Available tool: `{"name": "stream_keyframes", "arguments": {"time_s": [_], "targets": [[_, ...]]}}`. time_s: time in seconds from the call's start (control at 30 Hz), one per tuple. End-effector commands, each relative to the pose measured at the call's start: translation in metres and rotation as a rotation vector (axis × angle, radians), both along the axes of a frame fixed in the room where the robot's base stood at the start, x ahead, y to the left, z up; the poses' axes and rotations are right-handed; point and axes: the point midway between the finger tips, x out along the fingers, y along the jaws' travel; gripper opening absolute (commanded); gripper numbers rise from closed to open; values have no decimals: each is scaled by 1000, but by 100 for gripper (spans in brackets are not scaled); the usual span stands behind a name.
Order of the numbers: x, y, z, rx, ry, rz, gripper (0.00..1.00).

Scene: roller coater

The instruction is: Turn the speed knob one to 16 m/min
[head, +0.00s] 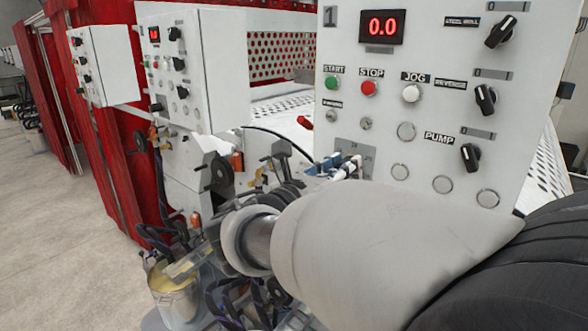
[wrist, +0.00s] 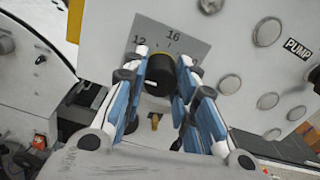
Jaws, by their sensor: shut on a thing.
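The speed knob (wrist: 160,76) is black and round, with a yellow rim behind it, on a grey scale plate (wrist: 190,44). The plate reads 12 at left and 16 at top; the number at right is partly covered. My gripper (wrist: 163,70) has its blue-and-white fingers on either side of the knob, closed on it. A small white mark shows on the knob's face, but I cannot tell which number it indicates. In the head view the plate (head: 368,150) shows beside my fingers, and the knob is hidden. The red display (head: 383,27) reads 0.0.
The white panel holds a green start button (head: 331,83), a red stop button (head: 369,88), a white jog button (head: 411,93) and a black pump knob (head: 470,157). A second control box (head: 215,70) stands at left. A bucket (head: 176,300) sits on the floor below.

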Motion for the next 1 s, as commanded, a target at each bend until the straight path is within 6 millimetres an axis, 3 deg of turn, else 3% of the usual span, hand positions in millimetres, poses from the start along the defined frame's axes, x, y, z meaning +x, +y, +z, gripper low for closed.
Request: {"name": "stream_keyframes", "arguments": {"time_s": [0.47,1.0], "targets": [[0,0,-4,73,-70,0,2],[0,0,-7,410,-406,-1,2]]}}
